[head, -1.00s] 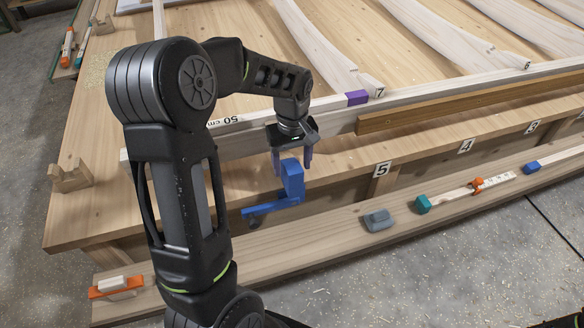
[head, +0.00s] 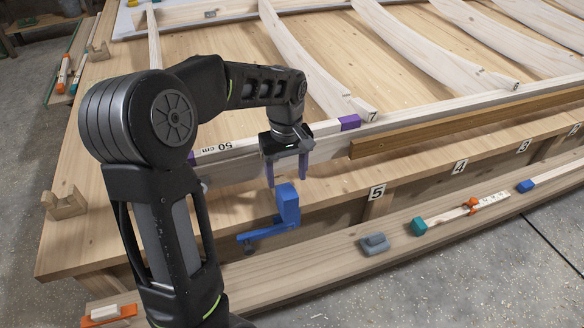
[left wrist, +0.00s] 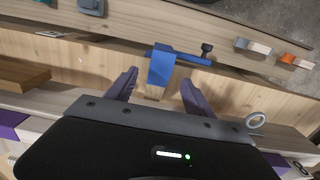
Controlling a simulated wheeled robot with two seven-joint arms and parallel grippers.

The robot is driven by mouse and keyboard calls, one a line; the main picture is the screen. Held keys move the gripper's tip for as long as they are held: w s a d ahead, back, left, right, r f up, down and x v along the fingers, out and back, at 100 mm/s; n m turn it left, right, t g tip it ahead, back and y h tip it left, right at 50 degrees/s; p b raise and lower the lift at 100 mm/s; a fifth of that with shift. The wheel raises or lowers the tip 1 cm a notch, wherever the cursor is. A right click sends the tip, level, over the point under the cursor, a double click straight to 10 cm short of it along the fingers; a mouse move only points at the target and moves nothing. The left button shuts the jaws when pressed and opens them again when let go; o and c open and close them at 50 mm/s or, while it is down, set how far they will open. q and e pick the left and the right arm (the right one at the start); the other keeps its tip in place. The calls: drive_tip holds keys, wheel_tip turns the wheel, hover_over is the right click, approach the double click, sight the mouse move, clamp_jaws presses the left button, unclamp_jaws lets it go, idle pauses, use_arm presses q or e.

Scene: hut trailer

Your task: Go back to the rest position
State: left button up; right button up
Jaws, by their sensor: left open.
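My left gripper (head: 287,174) hangs pointing down over the front edge of the wooden bench, its two purple fingers apart and empty. The left wrist view shows the same open fingers (left wrist: 157,88). A blue clamp (head: 288,205) sits at the bench's front edge just below the fingertips, apart from them in the head view. In the left wrist view the clamp (left wrist: 162,66) shows beyond and between the fingers. My right gripper is in neither view.
The floor at right is free.

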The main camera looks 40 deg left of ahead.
use_arm(q)
drive_tip(key=w+d+f+m+t, duration=0.4)
drive_tip(key=w+d+f, duration=0.1)
drive_tip(key=w+d, duration=0.15)
drive_tip(key=s+d+f+m+h, duration=0.1)
drive_tip(key=d+f+m+h, duration=0.15)
drive_tip(key=d+f, duration=0.7)
drive_tip(key=s+d+f+m+g, duration=0.1)
drive_tip(key=s+d+f, duration=0.3)
drive_tip(key=s, duration=0.3)
drive_tip(key=s+d+f+g+h+p, duration=0.1)
drive_tip(key=s+d+f, duration=0.4)
drive_tip(key=s, duration=0.3)
drive_tip(key=s+d+f+m+g+p, duration=0.1)
drive_tip(key=s+d+f, duration=0.3)
drive_tip(key=s, duration=0.4)
drive_tip(key=shift+d+f+m+h, duration=0.2)
drive_tip(key=shift+f+m+h, duration=0.1)
drive_tip(key=shift+m+h, duration=0.05)
